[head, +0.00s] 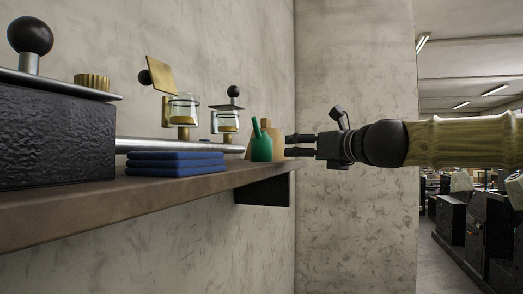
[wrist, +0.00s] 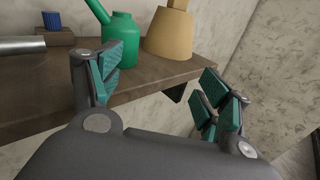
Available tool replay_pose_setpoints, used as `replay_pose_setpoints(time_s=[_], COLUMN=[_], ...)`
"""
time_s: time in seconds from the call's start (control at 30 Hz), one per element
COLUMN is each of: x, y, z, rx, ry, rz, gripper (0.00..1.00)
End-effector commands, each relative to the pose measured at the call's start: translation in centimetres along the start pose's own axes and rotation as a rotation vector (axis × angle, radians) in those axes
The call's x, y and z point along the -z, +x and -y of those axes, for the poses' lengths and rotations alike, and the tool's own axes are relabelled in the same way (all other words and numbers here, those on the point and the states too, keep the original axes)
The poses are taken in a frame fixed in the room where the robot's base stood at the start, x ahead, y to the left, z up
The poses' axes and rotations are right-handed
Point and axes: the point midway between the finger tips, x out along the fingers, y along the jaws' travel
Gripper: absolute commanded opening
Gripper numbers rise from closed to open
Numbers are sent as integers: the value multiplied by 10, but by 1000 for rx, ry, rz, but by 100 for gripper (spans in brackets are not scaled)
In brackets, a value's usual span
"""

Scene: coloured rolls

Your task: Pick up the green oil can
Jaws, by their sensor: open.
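The green oil can (head: 262,146) stands upright near the right end of a wooden shelf, its thin spout pointing up. It also shows in the wrist view (wrist: 119,43), at the upper left beyond the left finger, its foot partly hidden by that finger. My gripper (head: 300,146) is open and empty, to the right of the can in the head view and lying level, apart from it. In the wrist view my gripper (wrist: 160,85) has its teal-padded fingers spread wide, with the shelf edge and wall between them.
A tan bottle-like object (wrist: 169,35) stands close beside the can on the shelf (head: 120,203). Folded blue cloths (head: 175,163), a metal bar (head: 170,146) and glass jars (head: 182,110) are farther left. A wall runs behind the shelf. Space in front of the shelf is clear.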

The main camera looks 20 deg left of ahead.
Motion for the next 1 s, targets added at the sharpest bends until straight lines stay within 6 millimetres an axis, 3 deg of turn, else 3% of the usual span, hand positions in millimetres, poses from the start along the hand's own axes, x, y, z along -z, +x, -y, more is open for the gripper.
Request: replay_pose_setpoints(time_s=[0.1,0.3,1.0], x=[-9,-18,-19], y=[0,0,69], z=[-29,-56,-63], rx=[-26,-49,-51], ry=[-45,-86,-89], rz=[7,13,12], gripper=[77,77,77])
